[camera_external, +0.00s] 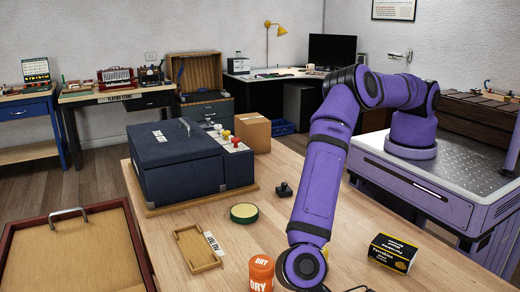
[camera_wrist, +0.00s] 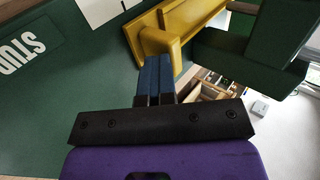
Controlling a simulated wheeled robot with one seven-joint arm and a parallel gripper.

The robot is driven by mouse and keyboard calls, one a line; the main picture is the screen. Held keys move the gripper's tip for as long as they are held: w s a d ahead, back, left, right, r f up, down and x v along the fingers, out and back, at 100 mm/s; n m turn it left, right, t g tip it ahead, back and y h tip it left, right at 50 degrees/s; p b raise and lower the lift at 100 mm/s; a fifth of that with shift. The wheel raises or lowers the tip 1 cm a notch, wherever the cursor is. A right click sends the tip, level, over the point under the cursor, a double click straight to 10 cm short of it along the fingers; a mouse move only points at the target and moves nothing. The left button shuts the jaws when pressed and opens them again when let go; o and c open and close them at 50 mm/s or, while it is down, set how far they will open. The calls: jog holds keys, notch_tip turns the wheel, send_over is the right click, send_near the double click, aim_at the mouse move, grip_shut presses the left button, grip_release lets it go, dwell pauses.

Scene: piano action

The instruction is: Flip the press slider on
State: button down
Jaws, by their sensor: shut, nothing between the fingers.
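My gripper (camera_wrist: 155,62) shows in the wrist view with its two blue fingers together and nothing between them. The fingertips are at or very near a yellow part (camera_wrist: 193,28), which has a raised lug (camera_wrist: 158,40) and a long bar running up to the right. I cannot tell whether they touch. The yellow part lies against a dark green surface (camera_wrist: 75,95) with white labels. I cannot tell for sure whether this yellow part is the press slider. In the external view my gripper is out of sight below the arm's lower end.
A dark green block (camera_wrist: 250,45) stands right of the fingers.

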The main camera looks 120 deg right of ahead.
jog(key=shift+s+a, duration=0.15)
jog(key=shift+a, duration=0.05)
jog(key=v, duration=1)
jog(key=shift+d, duration=0.2)
